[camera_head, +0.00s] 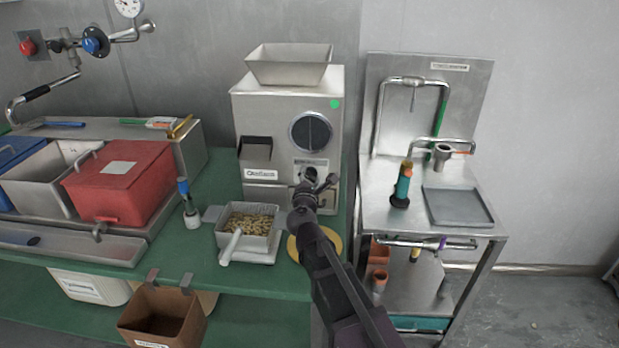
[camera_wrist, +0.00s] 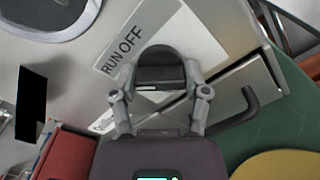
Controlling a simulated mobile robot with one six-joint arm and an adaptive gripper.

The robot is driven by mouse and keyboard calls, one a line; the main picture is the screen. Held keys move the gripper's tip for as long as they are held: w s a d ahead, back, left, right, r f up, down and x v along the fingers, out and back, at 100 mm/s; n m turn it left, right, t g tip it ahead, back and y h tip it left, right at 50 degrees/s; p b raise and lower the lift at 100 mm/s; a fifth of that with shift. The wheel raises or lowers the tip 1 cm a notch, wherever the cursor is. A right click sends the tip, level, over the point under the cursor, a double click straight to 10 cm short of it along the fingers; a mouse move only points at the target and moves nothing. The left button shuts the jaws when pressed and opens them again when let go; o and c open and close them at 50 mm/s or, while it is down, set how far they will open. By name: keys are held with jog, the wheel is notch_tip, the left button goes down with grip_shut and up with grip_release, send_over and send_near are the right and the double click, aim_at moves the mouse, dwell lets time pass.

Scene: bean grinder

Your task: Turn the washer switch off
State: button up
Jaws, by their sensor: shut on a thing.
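A dark rotary switch (camera_wrist: 160,68) sits on the front of the pale grey machine (camera_head: 270,118), on a white label (camera_wrist: 140,42) reading RUN OFF. In the head view the switch (camera_head: 309,172) is partly hidden by my gripper (camera_head: 315,187). In the wrist view my gripper (camera_wrist: 160,92) has one finger on each side of the switch and is shut on it. Which word the switch points to cannot be told. The machine carries a hopper on top and a round dark window (camera_head: 311,132), so it looks like a grinder; no other switch is clear.
A metal tray of beans (camera_head: 247,224) on a scale stands left of my arm on the green bench (camera_head: 265,278). A yellow disc (camera_head: 296,248) lies under my arm. A black bent handle (camera_wrist: 238,108) is close right of my gripper. A steel stand (camera_head: 455,182) is at the right.

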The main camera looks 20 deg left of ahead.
jog(key=m, duration=0.4)
jog(key=shift+w, duration=0.1)
jog(key=m, duration=0.5)
jog(key=shift+a, duration=0.1)
dwell(0.5)
jog(key=o, duration=1.2)
jog(key=shift+c, duration=0.2)
jog(key=v, duration=1.2)
jog(key=shift+m, duration=0.3)
